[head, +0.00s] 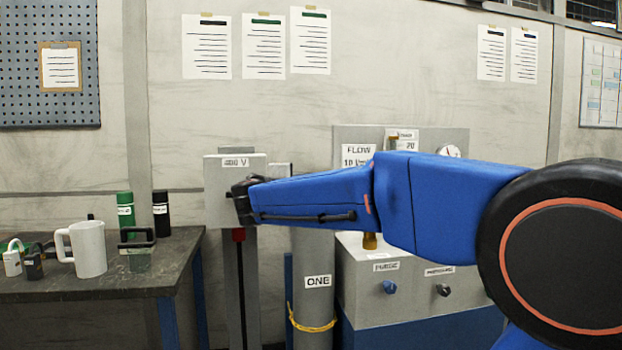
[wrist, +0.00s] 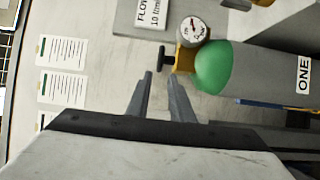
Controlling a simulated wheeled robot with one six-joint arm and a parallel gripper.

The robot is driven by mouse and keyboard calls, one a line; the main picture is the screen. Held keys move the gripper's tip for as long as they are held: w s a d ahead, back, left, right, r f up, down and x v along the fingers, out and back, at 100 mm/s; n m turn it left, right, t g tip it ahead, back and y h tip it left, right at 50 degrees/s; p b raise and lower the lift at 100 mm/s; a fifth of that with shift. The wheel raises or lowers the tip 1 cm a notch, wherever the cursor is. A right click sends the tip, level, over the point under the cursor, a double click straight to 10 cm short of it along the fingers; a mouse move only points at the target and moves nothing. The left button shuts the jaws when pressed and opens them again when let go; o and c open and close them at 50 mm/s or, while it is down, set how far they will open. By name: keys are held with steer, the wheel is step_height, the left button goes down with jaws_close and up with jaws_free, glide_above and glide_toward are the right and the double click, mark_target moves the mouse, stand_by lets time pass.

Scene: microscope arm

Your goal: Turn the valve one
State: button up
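The grey cylinder labelled ONE (head: 318,257) stands behind my arm in the head view; its top is hidden there by the blue arm. In the wrist view, turned on its side, cylinder ONE (wrist: 270,80) shows a green shoulder, a brass valve body (wrist: 186,60) and a dark valve handle (wrist: 163,57). My gripper (wrist: 160,76) is open and empty. Its fingertips appear close to the valve handle in the picture, with the handle just beyond them; I cannot tell the depth between them. In the head view my gripper (head: 241,200) is in front of the 400 V box.
The 400 V box (head: 217,172) stands on a post behind my gripper. A round gauge (wrist: 193,29) is beside the valve. A grey cabinet with knobs (head: 400,312) stands right of the cylinder. A workbench (head: 150,272) with a mug (head: 88,250), padlocks and bottles is at left.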

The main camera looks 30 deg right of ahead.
steer(key=x, duration=1.6)
steer(key=shift+w+d+f, duration=0.1)
steer(key=shift+d, duration=0.1)
jaws_close()
